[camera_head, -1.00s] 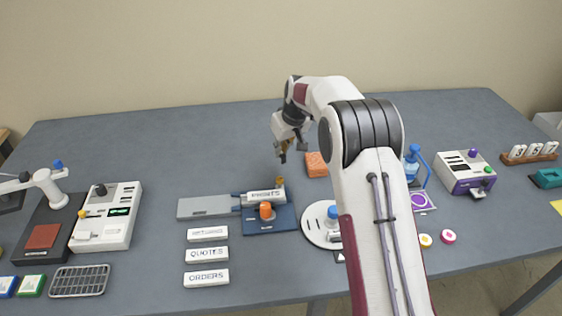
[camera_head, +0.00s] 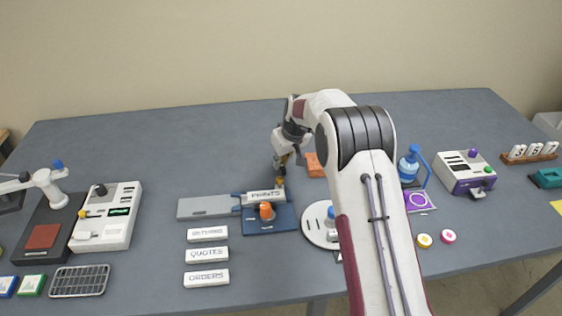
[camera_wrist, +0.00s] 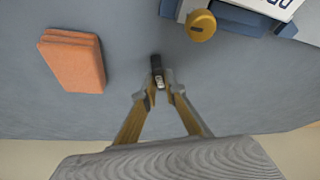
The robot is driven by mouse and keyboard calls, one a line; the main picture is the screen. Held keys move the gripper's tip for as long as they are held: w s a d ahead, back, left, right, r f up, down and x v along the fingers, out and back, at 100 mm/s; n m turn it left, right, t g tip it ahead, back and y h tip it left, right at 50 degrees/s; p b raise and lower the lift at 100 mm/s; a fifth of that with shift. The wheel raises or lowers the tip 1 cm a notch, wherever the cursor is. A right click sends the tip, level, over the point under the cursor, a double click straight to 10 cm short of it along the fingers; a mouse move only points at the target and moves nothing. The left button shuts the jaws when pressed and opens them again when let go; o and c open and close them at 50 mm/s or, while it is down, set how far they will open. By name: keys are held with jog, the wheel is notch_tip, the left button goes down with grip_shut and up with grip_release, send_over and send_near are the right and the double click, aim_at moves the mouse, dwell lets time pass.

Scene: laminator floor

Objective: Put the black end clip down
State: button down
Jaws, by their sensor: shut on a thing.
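The black end clip (camera_wrist: 156,66) shows in the wrist view between my fingertips, a small dark piece with a pale part near its near end. My gripper (camera_wrist: 158,92) is shut on it. In the head view my gripper (camera_head: 281,172) points down just behind the blue fixture that bears the PRINTS plate. I cannot make out the clip in the head view. From these frames I cannot tell whether the clip touches the table.
An orange block (camera_wrist: 74,62) lies left of my gripper in the wrist view. The blue fixture (camera_head: 284,222) with a yellow knob (camera_wrist: 200,25) and the PRINTS plate (camera_head: 263,197) is close by. Bare table (camera_head: 190,150) lies to the left in the head view.

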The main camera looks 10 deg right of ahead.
jog(key=c, duration=2.1)
grip_release()
jog(key=shift+f, duration=0.1)
jog(key=v, duration=1.2)
jog(key=shift+r, duration=0.25)
